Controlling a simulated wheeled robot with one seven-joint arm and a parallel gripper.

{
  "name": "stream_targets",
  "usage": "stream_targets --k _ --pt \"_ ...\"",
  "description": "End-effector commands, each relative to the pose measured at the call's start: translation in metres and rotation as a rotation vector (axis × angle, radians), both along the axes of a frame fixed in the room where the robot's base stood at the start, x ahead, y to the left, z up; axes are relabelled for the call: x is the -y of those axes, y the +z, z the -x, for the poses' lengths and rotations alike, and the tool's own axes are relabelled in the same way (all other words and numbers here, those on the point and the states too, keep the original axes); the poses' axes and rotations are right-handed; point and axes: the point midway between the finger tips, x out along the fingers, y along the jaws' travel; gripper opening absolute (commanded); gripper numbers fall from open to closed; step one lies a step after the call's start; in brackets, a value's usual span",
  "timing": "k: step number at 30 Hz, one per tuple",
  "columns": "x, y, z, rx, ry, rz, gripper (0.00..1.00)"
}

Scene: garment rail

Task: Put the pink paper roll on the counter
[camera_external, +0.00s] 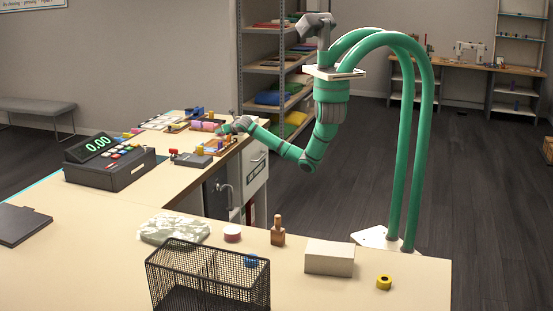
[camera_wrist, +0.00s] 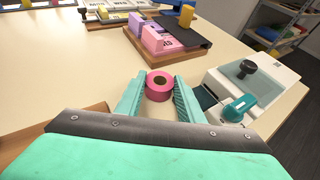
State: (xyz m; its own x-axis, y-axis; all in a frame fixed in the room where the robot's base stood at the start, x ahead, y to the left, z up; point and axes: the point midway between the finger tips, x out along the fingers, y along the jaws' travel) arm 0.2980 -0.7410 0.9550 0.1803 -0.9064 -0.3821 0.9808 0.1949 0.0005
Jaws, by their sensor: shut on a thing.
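The pink paper roll (camera_wrist: 159,84) is a small pink ring with a dark core, seen in the wrist view between the two green fingers. My gripper (camera_wrist: 158,98) is shut on it, one finger on each side. In the external view my gripper (camera_external: 224,128) is low over the far stretch of the counter (camera_external: 100,225), and the roll cannot be made out there. I cannot tell whether the roll touches the surface below it.
Pink and purple blocks on a wooden tray (camera_wrist: 150,38) stand just beyond the roll. A pale device with a teal part (camera_wrist: 236,107) is close on the right. A cash register (camera_external: 108,160) and wire basket (camera_external: 208,278) stand on the counter.

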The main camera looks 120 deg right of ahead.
Motion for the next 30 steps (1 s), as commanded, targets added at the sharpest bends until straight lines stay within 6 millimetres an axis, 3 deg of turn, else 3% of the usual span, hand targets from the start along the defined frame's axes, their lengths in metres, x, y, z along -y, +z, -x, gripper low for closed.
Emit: stream_targets --k 7,8,10,21,30 --pt "0.000 -0.003 0.000 0.000 0.000 0.000 0.13" --pt "0.000 -0.003 0.000 0.000 0.000 0.000 0.39" --pt "0.000 -0.002 0.000 0.000 0.000 0.000 0.53" --pt "0.000 0.002 0.000 0.000 0.000 0.001 0.53" --pt "-0.042 0.018 0.008 0.004 -0.001 0.000 0.53"
